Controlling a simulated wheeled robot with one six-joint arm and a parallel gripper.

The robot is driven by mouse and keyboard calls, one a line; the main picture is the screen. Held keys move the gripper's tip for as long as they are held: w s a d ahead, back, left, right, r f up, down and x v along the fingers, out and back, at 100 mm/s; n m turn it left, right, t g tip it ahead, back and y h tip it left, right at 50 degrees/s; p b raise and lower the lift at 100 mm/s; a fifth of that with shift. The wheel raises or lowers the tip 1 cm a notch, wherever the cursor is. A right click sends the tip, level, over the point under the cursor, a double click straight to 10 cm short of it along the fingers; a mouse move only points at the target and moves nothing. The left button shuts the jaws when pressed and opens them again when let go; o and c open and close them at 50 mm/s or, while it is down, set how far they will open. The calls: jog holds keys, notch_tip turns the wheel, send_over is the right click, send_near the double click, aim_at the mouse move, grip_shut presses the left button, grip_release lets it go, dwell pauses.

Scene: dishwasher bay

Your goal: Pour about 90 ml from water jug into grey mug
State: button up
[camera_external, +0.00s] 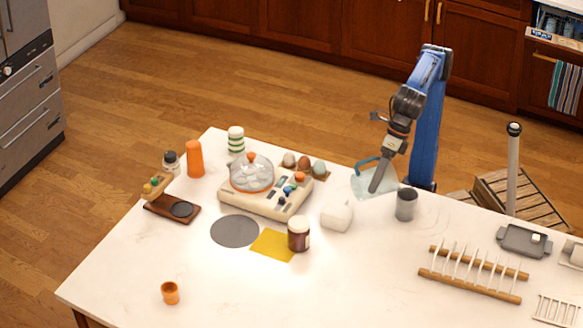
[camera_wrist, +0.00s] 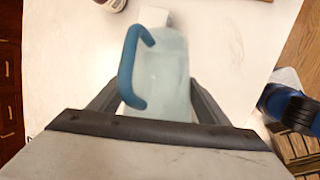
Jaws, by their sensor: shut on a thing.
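The water jug (camera_external: 360,185) is pale, see-through blue with a darker blue handle. It is near the table's back edge, behind and left of the grey mug. My gripper (camera_external: 376,188) is shut on the jug and hides part of it. In the wrist view the jug (camera_wrist: 168,72) sits between the two fingers, its handle on the left. I cannot tell whether the jug is clear of the table or how full it is. The grey mug (camera_external: 406,205) stands upright on the table, just right of the jug and apart from it.
A white container (camera_external: 337,217) stands in front of the jug. A dark jar (camera_external: 299,235) and a cream appliance with a clear dome (camera_external: 265,194) are to the left. A wooden dish rack (camera_external: 473,274) lies front right. The table's front middle is clear.

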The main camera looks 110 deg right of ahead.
jog(key=shift+w+d+f+g+b, duration=0.1)
jog(key=shift+w+f+g+b, duration=0.2)
jog(key=shift+f+g+b, duration=0.35)
jog(key=shift+r+g+y, duration=0.25)
jog(key=shift+g+y, duration=0.25)
jog(key=shift+g, duration=0.05)
jog(key=shift+w+m+g, duration=0.15)
jog(key=shift+m+g, duration=0.15)
dwell(0.7)
